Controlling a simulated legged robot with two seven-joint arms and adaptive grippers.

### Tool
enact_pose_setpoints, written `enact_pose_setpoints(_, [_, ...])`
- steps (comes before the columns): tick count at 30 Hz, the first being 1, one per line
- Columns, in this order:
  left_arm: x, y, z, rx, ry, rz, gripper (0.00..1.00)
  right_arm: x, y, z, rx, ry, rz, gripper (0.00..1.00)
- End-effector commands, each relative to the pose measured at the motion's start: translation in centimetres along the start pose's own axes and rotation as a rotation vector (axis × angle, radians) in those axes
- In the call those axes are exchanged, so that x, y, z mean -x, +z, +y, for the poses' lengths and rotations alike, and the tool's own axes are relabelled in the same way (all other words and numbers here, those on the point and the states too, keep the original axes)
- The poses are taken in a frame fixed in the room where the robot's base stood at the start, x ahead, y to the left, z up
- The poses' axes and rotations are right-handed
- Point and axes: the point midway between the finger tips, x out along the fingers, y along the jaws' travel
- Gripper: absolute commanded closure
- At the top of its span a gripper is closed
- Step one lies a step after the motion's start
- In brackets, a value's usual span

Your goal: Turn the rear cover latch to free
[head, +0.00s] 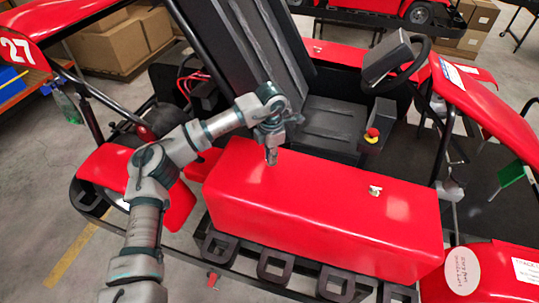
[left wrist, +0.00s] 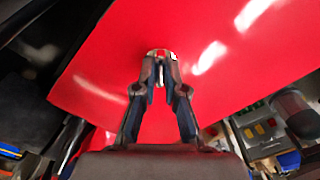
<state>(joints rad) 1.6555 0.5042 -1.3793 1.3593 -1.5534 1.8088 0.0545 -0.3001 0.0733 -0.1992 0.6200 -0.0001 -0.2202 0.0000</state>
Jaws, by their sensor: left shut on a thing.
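The red side cover (head: 320,215) of the kart lies along its near side. The rear cover latch (left wrist: 160,53) is a small metal piece on the cover, seen between my fingertips in the left wrist view. My left gripper (head: 272,158) comes down on the rear end of the cover, and its fingers (left wrist: 161,68) are shut on the latch. In the head view the fingers hide most of this latch, and its exact angle cannot be told. A second latch (head: 375,190) stands uncovered farther forward on the cover. My right gripper is not in view.
Behind the cover are the black seat (head: 330,118), a red and yellow stop button (head: 372,134) and the steering wheel (head: 398,62). Black frame loops (head: 275,266) run below the cover. Cardboard boxes (head: 120,42) stand at the back left.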

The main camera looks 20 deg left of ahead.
Motion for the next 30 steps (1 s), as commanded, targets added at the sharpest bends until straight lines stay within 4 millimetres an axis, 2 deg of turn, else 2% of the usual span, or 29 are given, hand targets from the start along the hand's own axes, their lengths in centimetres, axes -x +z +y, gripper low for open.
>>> enact_pose_setpoints(18, [0.39,0.06,0.31,0.557,0.002,-0.015,1.0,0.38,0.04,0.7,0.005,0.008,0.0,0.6])
enact_pose_setpoints(30, [0.36,-0.02,0.39,0.757,0.002,-0.014,1.0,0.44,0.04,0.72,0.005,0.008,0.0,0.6])
